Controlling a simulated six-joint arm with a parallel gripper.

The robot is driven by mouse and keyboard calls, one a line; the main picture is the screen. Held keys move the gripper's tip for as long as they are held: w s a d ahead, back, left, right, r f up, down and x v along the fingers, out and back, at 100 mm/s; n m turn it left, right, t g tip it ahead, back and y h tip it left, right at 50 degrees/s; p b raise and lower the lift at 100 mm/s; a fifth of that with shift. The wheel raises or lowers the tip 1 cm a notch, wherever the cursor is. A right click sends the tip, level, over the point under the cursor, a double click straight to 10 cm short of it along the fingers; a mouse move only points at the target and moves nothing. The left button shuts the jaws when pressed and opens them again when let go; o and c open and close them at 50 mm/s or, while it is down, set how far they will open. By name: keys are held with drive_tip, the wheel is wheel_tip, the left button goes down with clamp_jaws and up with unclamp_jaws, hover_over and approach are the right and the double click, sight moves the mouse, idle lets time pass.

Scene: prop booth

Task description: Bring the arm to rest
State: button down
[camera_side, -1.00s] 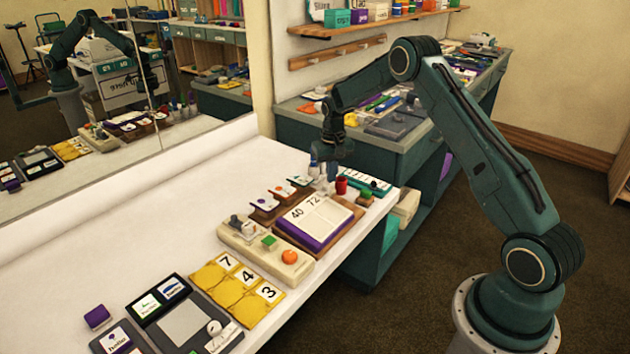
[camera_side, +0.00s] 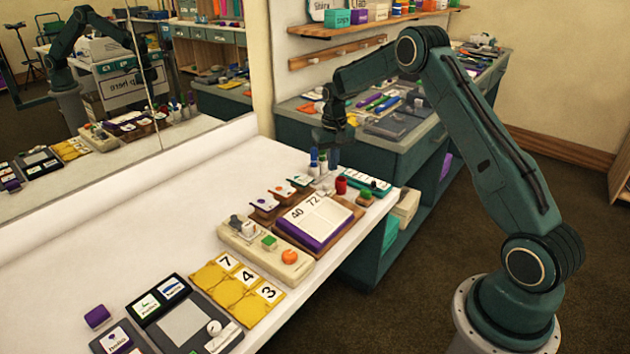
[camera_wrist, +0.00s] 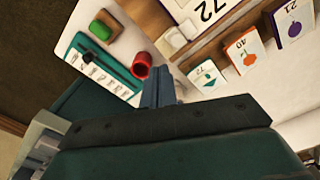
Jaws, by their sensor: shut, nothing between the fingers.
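My gripper (camera_side: 333,159) hangs from my dark teal arm above the far end of the white table (camera_side: 110,234), pointing down. Its fingers are together with nothing held; they also show from above in the wrist view (camera_wrist: 158,88). A red cup (camera_side: 341,186) stands close by on the table, and it also shows just left of the fingers in the wrist view (camera_wrist: 141,66). In the side view, blue-capped upright items (camera_side: 314,157) are right beside the fingers, so the exact gap is hard to tell.
A teal labelled strip (camera_side: 376,187) and a green block (camera_side: 366,192) sit at the table's far corner. A purple-edged tray (camera_side: 340,228), cream panel (camera_side: 297,267) and yellow number cards (camera_side: 226,289) lie nearer. A teal cabinet (camera_side: 400,165) stands behind.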

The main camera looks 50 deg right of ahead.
drive_tip(key=shift+r, duration=0.15)
drive_tip(key=s+a+r+n+t, duration=0.1)
drive_tip(key=s+a+r+n, duration=0.1)
drive_tip(key=s+a+r, duration=0.7)
drive_tip(key=s+a+r+n+t, duration=0.15)
drive_tip(key=s+a+r, duration=0.3)
drive_tip(key=r, duration=0.75)
drive_tip(key=s+a+t, duration=0.1)
drive_tip(key=s+a, duration=0.2)
drive_tip(key=s, duration=0.4)
drive_tip(key=s+a+r+n+t, duration=0.1)
drive_tip(key=s+a, duration=0.2)
drive_tip(key=s, duration=0.4)
drive_tip(key=s+a+n+t, duration=0.1)
drive_tip(key=s+a, duration=0.2)
drive_tip(key=s, duration=0.3)
drive_tip(key=shift+s+a+r, duration=0.2)
drive_tip(key=shift+s+a, duration=0.05)
drive_tip(key=shift+s, duration=0.15)
